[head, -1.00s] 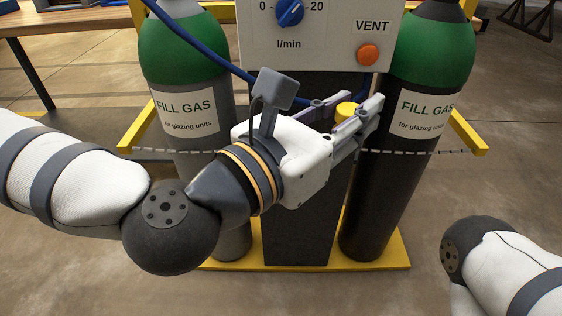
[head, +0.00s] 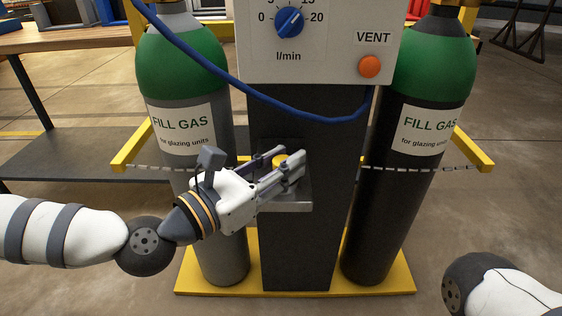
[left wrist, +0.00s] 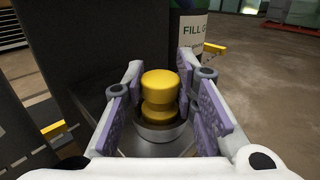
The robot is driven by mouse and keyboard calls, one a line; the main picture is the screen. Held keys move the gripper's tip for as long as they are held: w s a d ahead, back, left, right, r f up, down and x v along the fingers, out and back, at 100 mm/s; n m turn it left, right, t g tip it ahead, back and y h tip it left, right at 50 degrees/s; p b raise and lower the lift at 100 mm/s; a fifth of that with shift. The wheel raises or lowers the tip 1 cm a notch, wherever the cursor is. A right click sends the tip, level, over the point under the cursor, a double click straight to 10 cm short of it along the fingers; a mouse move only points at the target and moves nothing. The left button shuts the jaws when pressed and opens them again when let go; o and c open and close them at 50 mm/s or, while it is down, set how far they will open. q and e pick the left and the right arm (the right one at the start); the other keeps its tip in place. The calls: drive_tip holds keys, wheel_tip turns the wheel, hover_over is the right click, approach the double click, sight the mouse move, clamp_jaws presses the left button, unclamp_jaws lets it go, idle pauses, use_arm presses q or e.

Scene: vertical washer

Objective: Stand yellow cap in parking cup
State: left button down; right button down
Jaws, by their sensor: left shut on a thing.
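The yellow cap (head: 279,161) is between the fingers of my left gripper (head: 284,160), in front of the dark column. In the left wrist view the yellow cap (left wrist: 160,84) looks upright, with a narrower waist and a wider lower part. My left gripper (left wrist: 165,100) is shut on it. A round grey parking cup (left wrist: 158,134) shows around or just below the cap's lower end; I cannot tell whether the cap rests on its bottom. The cup stands on a small metal shelf (head: 290,206). In the head view my fingers hide the cup. My right gripper is out of view.
A green-topped gas cylinder stands on the left (head: 182,70) and another on the right (head: 428,70), with chains across. The white panel (head: 320,40) is above, with a blue hose (head: 300,117) hanging below it. A yellow base (head: 385,278) lies at the floor.

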use_arm(q)
drive_tip(key=c, duration=1.3)
unclamp_jaws()
drive_tip(key=shift+a+r, duration=0.1)
drive_tip(key=v, duration=1.2)
